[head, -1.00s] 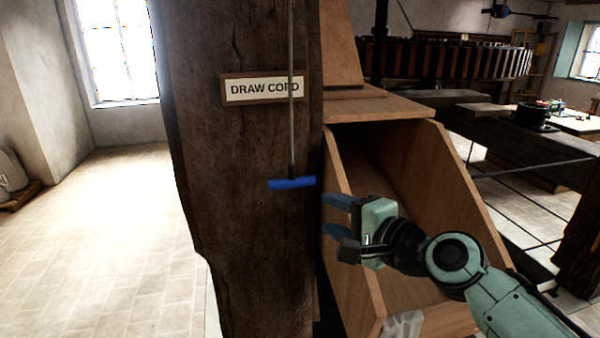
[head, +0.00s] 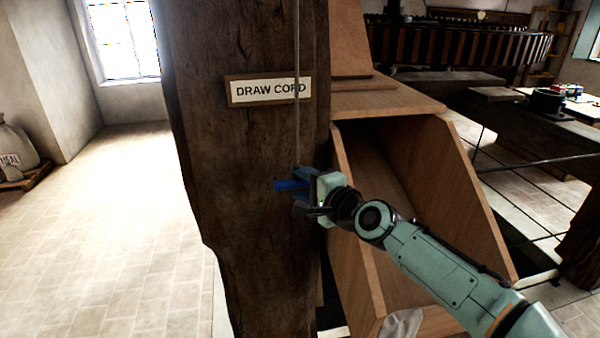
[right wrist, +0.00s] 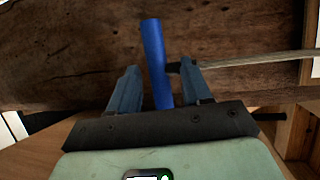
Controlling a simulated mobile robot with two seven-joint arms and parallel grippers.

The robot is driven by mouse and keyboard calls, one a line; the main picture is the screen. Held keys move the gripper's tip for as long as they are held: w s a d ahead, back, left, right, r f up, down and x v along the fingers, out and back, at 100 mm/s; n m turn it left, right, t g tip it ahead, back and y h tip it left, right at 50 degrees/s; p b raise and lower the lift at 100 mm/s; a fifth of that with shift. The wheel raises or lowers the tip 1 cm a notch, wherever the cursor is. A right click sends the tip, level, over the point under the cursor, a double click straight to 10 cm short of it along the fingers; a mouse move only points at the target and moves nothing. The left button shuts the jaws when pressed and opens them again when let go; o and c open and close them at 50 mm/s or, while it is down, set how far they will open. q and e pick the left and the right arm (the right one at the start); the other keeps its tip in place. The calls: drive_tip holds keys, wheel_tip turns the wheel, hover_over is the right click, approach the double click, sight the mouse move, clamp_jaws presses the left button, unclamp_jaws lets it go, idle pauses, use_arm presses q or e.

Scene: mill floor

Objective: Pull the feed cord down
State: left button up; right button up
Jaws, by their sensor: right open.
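The feed cord (head: 297,130) hangs as a thin grey line in front of a dark wooden post, with a blue bar handle (head: 283,185) at its lower end. My right gripper (head: 296,190) is at the handle, coming in from the right. In the right wrist view the blue handle (right wrist: 153,55) runs between the two open fingers (right wrist: 158,92), with a gap on its left side. The cord (right wrist: 250,60) leaves the handle to the right there. The gripper hides part of the handle in the head view. My left gripper is not in view.
The wooden post (head: 235,220) bears a "DRAW CORD" sign (head: 268,90) behind the cord.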

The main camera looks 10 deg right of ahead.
drive_tip(key=shift+x, duration=0.8)
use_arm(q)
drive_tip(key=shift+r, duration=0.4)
use_arm(e)
clamp_jaws()
use_arm(q)
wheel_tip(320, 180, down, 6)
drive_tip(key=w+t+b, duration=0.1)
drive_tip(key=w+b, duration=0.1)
drive_tip(key=b, duration=0.5)
use_arm(e)
wheel_tip(320, 180, down, 8)
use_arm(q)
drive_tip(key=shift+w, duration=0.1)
use_arm(e)
drive_tip(key=shift+r, duration=0.2)
unclamp_jaws()
drive_tip(key=shift+s, duration=0.1)
